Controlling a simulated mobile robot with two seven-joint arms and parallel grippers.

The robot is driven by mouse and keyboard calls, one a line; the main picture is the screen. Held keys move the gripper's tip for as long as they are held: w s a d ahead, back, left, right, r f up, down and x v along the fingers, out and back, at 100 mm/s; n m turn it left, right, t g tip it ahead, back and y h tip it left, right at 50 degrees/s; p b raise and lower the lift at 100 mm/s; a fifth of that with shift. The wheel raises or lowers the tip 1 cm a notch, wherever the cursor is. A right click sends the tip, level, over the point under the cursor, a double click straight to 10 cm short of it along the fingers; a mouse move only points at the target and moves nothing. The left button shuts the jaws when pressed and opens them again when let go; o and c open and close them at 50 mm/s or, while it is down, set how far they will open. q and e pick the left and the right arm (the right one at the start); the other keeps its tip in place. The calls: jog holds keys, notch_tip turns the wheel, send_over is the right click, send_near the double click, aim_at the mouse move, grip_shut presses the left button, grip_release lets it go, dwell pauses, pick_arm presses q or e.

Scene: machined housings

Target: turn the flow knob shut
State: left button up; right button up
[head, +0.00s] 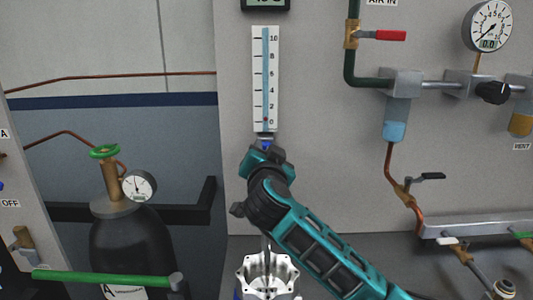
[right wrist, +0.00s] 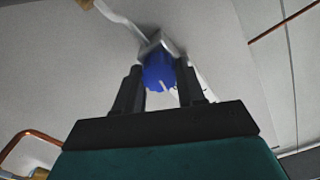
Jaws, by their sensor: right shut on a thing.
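The flow meter (head: 265,75) is a tall white scale marked 0 to 10 on the grey panel in the head view. A small reddish spot shows near its 0 mark. The flow knob (right wrist: 158,72) is blue, with a pale line on its face, under a grey metal block in the right wrist view. My right gripper (right wrist: 157,88) has one dark finger on each side of the knob and is shut on it. In the head view my right gripper (head: 264,146) is just below the meter and mostly hides the knob. My left gripper is not in view.
A dark gas cylinder (head: 130,245) with a green handwheel and a gauge stands at left. A green bar (head: 100,277) crosses in front of it. A silver machined housing (head: 266,275) stands below my right arm. Pipes, a red-handled valve (head: 390,36) and a gauge (head: 489,25) are at right.

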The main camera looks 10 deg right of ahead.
jog(key=shift+d+r+n, duration=0.15)
jog(key=shift+r+n, duration=0.15)
jog(key=shift+n, duration=0.3)
jog(key=o, duration=1.1)
jog(key=shift+w+f, duration=0.15)
jog(key=shift+c, duration=0.2)
jog(key=shift+f, duration=0.1)
jog(key=shift+s+a, duration=0.2)
jog(key=shift+s, duration=0.1)
jog(key=s, duration=0.4)
jog(key=s+a, duration=0.1)
jog(key=s, duration=0.3)
jog(key=s+a, duration=0.1)
jog(key=s, duration=0.3)
jog(key=shift+s+a, duration=0.1)
jog(key=shift+a, duration=0.1)
